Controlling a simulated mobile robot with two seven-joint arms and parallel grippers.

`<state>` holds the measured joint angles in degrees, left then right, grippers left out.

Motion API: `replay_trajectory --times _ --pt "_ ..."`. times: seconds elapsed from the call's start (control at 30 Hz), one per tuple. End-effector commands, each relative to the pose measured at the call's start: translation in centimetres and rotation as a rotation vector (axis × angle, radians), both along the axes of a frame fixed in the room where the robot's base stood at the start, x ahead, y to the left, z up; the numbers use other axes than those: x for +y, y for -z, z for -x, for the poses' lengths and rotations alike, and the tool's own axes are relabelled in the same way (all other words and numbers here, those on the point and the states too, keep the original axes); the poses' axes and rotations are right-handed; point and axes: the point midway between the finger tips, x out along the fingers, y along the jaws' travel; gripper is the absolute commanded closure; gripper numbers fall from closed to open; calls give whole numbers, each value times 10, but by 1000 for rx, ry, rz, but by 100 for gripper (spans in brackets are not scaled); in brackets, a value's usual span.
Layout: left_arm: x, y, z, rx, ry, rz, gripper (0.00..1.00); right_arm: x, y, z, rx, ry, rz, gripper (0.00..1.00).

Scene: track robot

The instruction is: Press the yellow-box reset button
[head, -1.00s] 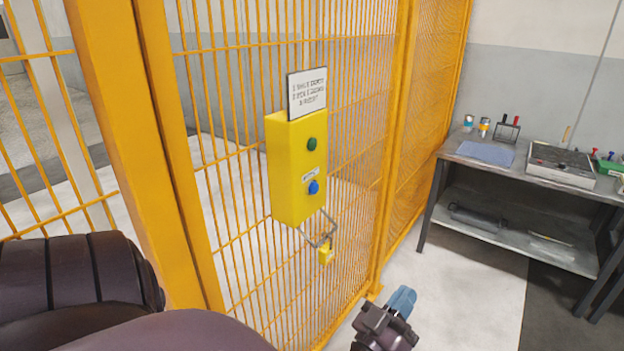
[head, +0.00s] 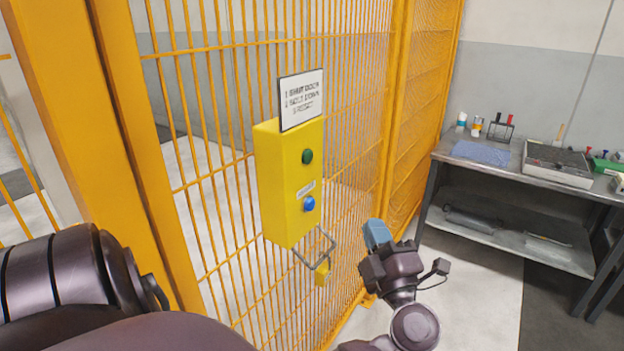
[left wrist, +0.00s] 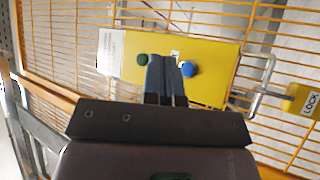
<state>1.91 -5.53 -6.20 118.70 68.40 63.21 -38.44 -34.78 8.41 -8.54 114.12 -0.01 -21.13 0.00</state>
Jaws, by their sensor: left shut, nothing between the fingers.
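The yellow box (head: 283,180) is fixed on the orange mesh fence. Its front carries a green button (head: 307,156) above a blue button (head: 309,203), with a small label between them. My left gripper (head: 377,234) is shut and empty, to the right of and below the blue button in the head view, apart from the box. In the left wrist view the yellow box (left wrist: 215,75) lies sideways. There the shut fingertips (left wrist: 161,62) appear between the green button (left wrist: 143,59) and the blue button (left wrist: 189,68). My right gripper is not in view.
A white sign (head: 301,99) sits at the box's top. A metal shackle with a yellow padlock (head: 322,273) hangs below it. The mesh fence (head: 225,120) stands behind. A grey workbench (head: 480,165) with several items stands at the right; the floor before it is clear.

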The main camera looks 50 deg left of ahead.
Motion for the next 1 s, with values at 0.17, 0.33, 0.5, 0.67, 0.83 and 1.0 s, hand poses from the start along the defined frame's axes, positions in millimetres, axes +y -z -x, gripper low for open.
replay_trajectory --times 0.17,0.33,0.5,0.67,0.83,1.0 --pt "9 1 3 1 -1 -2 100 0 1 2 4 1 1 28" --pt "27 0 9 0 -1 -2 100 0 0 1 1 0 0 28" --pt "46 1 15 2 0 -4 100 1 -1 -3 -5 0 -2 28" --pt "63 -2 20 1 0 -3 100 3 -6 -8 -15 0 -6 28" --pt "76 -2 24 0 0 -2 100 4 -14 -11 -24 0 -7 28" --pt "83 -1 26 0 1 -2 100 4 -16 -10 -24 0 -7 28"
